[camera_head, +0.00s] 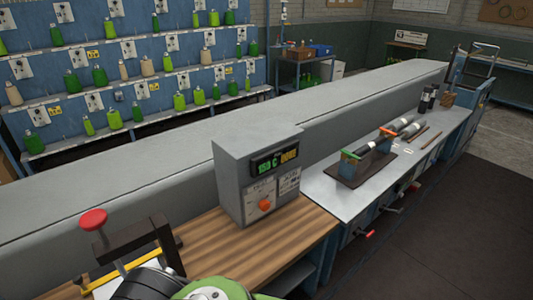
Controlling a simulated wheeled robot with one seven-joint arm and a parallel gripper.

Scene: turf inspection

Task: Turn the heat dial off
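The heat dial (264,205) is a small orange-red knob on the front of a grey control box (240,172). The box stands on the wooden bench top, and a lit display (275,162) with green and amber digits is above the dial. The digits look like "150 C" on the left; the amber part is too small to read surely. The dial's pointer direction is too small to tell. Nothing touches the dial. Green and dark parts of my arm show at the bottom edge, but my gripper's fingers are not in view.
A black bracket (137,241) with a red knob (93,219) stands at the lower left near a yellow bar. The wooden bench top (200,245) is clear in front of the box. A metal bench (335,203) with a clamp fixture and rods lies right. Bottle shelves stand behind.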

